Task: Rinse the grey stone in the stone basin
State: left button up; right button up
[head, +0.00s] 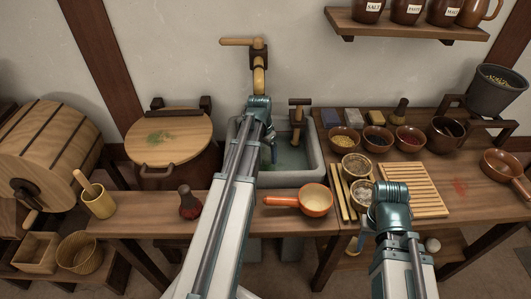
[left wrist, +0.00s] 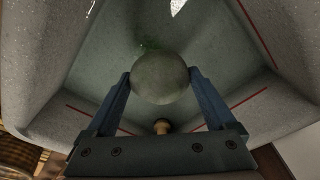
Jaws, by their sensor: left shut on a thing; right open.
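The stone basin (head: 313,172) is set into the counter at the back middle, with greenish water (head: 292,158) in it. My left gripper (head: 273,150) reaches down into it. In the left wrist view, my left gripper (left wrist: 160,92) is shut on the round grey stone (left wrist: 160,77), one blue finger on each side. Small green bits show at the stone's upper edge. The stone is hidden in the head view. I cannot tell whether it touches the water. My right gripper (head: 357,242) is low in front of the counter's right part, mostly hidden by its wrist; it is open.
A wooden spout (head: 259,75) stands behind the basin, partly behind my left arm. An orange pan (head: 315,200) sits before the basin. Bowls (head: 343,139) and a slatted rack (head: 414,190) crowd the right. A lidded tub (head: 170,140) stands left.

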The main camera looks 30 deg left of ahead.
aim_at(266, 162)
pick_arm(q)
jog(key=shift+f+b, duration=2.4)
jog(key=shift+f, duration=0.35)
jog(key=shift+r, duration=0.1)
notch_tip(266, 162, up, 16)
jog(key=p, duration=1.6)
dwell(0.9)
notch_tip(266, 162, up, 4)
jog(key=p, duration=0.4)
jog(key=shift+f, duration=0.2)
dwell(0.4)
